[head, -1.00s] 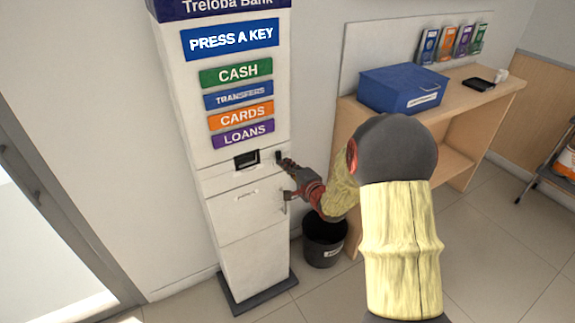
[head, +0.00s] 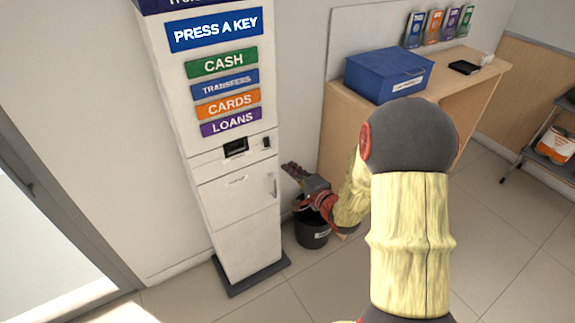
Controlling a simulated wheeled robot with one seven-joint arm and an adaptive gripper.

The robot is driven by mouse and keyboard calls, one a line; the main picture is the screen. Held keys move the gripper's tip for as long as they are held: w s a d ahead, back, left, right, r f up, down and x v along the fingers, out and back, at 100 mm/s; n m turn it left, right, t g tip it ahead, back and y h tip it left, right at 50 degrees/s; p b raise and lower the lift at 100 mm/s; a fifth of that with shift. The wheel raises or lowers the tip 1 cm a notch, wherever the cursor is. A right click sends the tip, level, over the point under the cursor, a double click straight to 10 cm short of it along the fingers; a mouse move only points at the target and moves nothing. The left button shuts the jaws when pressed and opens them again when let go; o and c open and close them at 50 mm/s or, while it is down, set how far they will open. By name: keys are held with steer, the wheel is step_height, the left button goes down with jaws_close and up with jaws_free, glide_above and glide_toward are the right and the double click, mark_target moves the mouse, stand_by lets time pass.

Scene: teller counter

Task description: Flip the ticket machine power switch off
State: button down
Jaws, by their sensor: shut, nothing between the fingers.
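The white ticket machine (head: 222,170) stands upright against the wall, with coloured keys and a blue "PRESS A KEY" sign on its front. A small black switch (head: 266,142) sits on its front, right of the dark ticket slot (head: 235,147). Which way the switch is tipped is too small to tell. My gripper (head: 289,168) is shut and empty, to the right of the machine and a little below the switch, apart from it. The switch is in plain view.
A black bin (head: 311,236) stands on the floor beside the machine, partly behind my gripper. A wooden counter (head: 345,112) with a blue box (head: 388,78) is at the right. A shelf cart (head: 540,135) stands at the far right. The floor in front of the machine is clear.

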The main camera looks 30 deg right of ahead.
mark_target(267, 145)
steer(key=r+p, duration=0.2)
steer(key=p, duration=0.1)
steer(key=shift+s, duration=0.2)
steer(key=shift+f, duration=0.1)
stand_by(0.3)
steer(key=shift+w, duration=0.1)
steer(key=w+b, duration=0.1)
steer(key=w, duration=0.3)
steer(key=w+f+b, duration=0.1)
steer(key=w, duration=0.3)
steer(key=w+f+b, duration=0.1)
steer(key=w+b, duration=0.1)
steer(key=w, duration=0.2)
steer(key=shift+w+a+f, duration=0.1)
steer(key=shift+w+a, duration=0.05)
steer(key=shift+w, duration=0.7)
steer(key=shift+f+b, duration=0.1)
steer(key=shift+b, duration=0.25)
